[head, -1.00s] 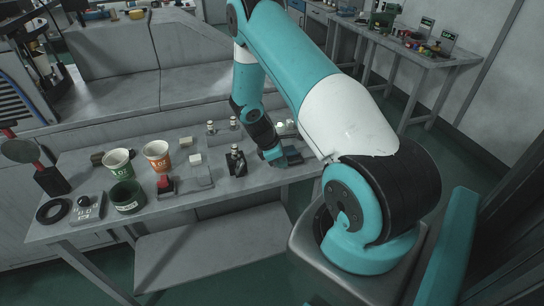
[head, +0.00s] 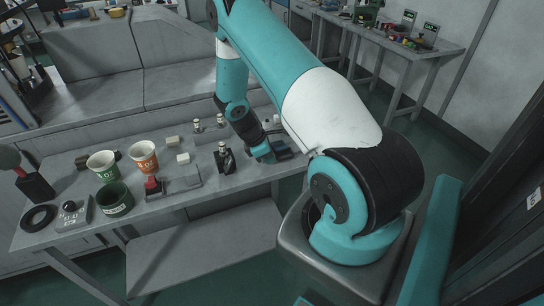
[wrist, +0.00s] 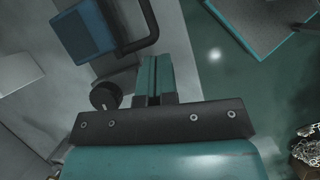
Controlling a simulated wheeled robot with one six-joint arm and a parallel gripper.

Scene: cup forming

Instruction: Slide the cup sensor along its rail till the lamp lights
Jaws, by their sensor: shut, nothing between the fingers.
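My gripper (head: 264,154) is low over the right end of the bench in the head view. In the wrist view its two teal fingers (wrist: 154,75) are together with nothing between them. A blue block (wrist: 84,32) with a black bent bar lies up and left of the fingertips, and a round black knob (wrist: 105,95) shows just left of the fingers. A small black upright device (head: 225,160) stands left of the gripper, apart from it. I cannot tell for certain which piece is the cup sensor. Its rail and a lit lamp are not clear; my arm hides part of that area.
A red-topped piece (head: 153,186) and a grey plate (head: 183,179) lie nearer. Open floor shows right of the fingers in the wrist view.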

